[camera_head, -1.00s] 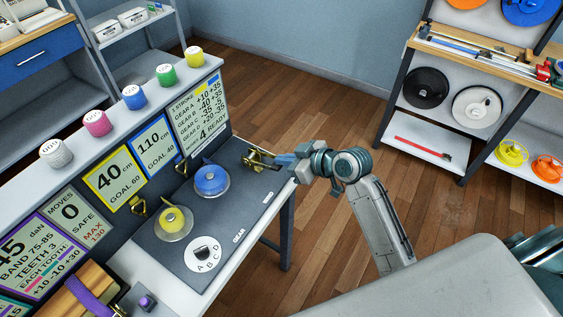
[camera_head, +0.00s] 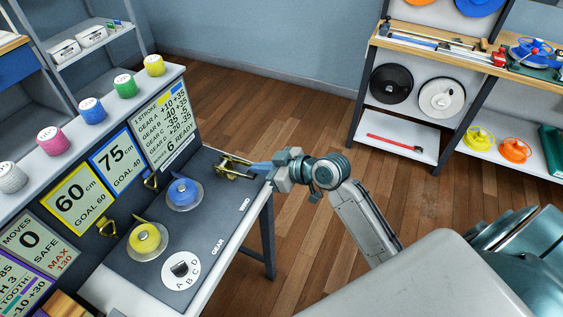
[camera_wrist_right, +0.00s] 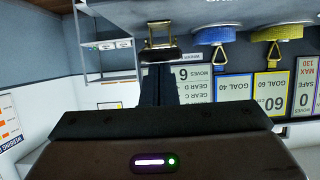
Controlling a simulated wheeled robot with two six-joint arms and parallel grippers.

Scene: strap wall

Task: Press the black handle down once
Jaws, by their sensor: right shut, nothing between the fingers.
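The brass winder with the black handle (camera_head: 236,167) sits at the far right corner of the dark panel, beside the WIND label. In the right wrist view the fingers (camera_wrist_right: 159,80) point at the dark bar of the handle (camera_wrist_right: 160,55), below a brass frame. Whether they touch it I cannot tell. The gear dial (camera_head: 182,269) is at the panel's near end. The blue display (camera_head: 118,163) reads 75 and the yellow display (camera_head: 76,201) reads 60. My left gripper is not in view.
A blue spool (camera_head: 183,192) and a yellow spool (camera_head: 146,239) stand on the panel. Several coloured strap reels line the ledge above, including a green one (camera_head: 125,86). A shelf rack (camera_head: 436,150) stands at the right, with open wooden floor between.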

